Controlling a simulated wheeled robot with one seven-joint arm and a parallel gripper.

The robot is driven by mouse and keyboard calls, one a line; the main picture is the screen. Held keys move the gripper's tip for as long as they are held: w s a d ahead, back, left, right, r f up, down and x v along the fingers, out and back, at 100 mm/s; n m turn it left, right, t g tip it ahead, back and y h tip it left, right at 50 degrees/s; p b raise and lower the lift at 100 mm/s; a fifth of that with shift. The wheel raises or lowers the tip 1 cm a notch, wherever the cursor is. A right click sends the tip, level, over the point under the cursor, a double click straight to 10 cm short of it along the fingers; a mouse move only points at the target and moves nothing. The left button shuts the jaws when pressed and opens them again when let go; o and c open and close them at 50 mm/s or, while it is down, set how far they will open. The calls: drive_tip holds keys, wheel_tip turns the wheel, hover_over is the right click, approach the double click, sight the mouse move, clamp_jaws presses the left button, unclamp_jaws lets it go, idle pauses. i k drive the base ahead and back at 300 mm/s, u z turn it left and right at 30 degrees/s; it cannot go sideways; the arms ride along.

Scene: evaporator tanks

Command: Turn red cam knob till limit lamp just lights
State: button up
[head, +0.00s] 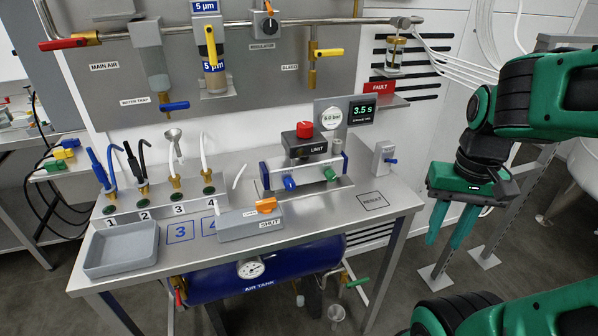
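The red cam knob (304,127) sits on top of a dark box labelled LIMIT (306,146), at the middle of the bench. Whether a limit lamp is lit I cannot tell at this size. The box stands above a grey and blue cylinder unit (300,172) with a blue and a green fitting. My gripper (450,229) hangs to the right of the bench, pointing down, well apart from the knob. Its two green fingers are spread with nothing between them.
A round gauge (331,116) and a display reading 3.5 s (362,111) stand behind the knob, under a red FAULT sign (378,87). A grey block with an orange lever (266,205) and a grey tray (121,248) lie left. The bench's RESULT square (372,200) is bare.

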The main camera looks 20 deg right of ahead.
sight(304, 129)
drive_tip(key=u, duration=2)
drive_tip(key=k, duration=0.7)
drive_tip(key=z, duration=0.95)
drive_tip(key=i, duration=1.05)
